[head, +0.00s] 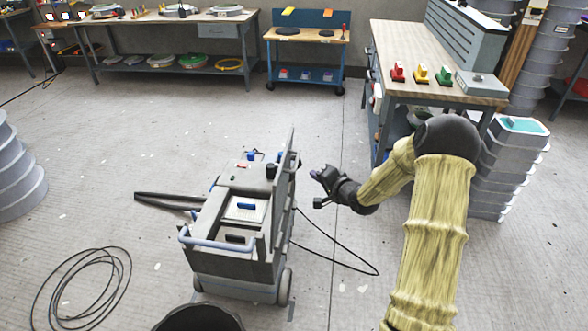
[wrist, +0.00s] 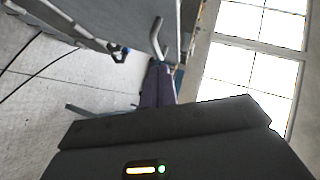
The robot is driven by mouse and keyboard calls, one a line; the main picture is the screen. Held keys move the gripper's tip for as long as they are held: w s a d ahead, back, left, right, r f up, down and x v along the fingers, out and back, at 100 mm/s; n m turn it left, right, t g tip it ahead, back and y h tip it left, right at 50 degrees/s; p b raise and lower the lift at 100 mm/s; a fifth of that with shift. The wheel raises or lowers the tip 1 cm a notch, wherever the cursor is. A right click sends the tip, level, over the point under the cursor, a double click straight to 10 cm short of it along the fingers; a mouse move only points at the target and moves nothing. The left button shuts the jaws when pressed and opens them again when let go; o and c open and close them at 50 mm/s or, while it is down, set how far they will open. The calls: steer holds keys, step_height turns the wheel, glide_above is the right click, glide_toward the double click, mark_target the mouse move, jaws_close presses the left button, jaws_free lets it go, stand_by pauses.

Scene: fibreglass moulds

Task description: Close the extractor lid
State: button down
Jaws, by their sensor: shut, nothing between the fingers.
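The extractor (head: 215,262) is a grey wheeled cart with a blue push handle, in the middle of the head view. Its lid (head: 287,195) stands raised, roughly upright, along the right side of the cart. The top is uncovered, with a light panel bearing a blue grip and other inset parts showing. My gripper (head: 316,174) is to the right of the lid, apart from it in the head view, pointing left. In the wrist view my gripper (wrist: 157,68) has its dark fingers together and empty. A grey panel, probably the lid, fills the upper left there.
A black cable (head: 340,262) runs on the floor right of the cart, and a coiled hose (head: 85,290) lies left. A dark bin (head: 198,320) stands in front. A wooden-topped bench (head: 440,85) is behind my arm.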

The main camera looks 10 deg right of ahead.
steer(key=w+d+f+m+t+y+b, duration=0.1)
steer(key=m, duration=0.1)
steer(key=w+d+f+m+t+y+b, duration=0.1)
steer(key=d+f+m+t, duration=0.1)
steer(key=shift+t+y, duration=0.3)
steer(key=shift+y, duration=0.1)
steer(key=a+x, duration=0.1)
steer(key=x, duration=0.3)
steer(key=s+x, duration=0.1)
steer(key=x, duration=0.3)
steer(key=a+x, duration=0.1)
steer(key=x, duration=0.4)
steer(key=shift+s+a, duration=0.2)
steer(key=shift+a, duration=0.1)
steer(key=shift+d, duration=0.15)
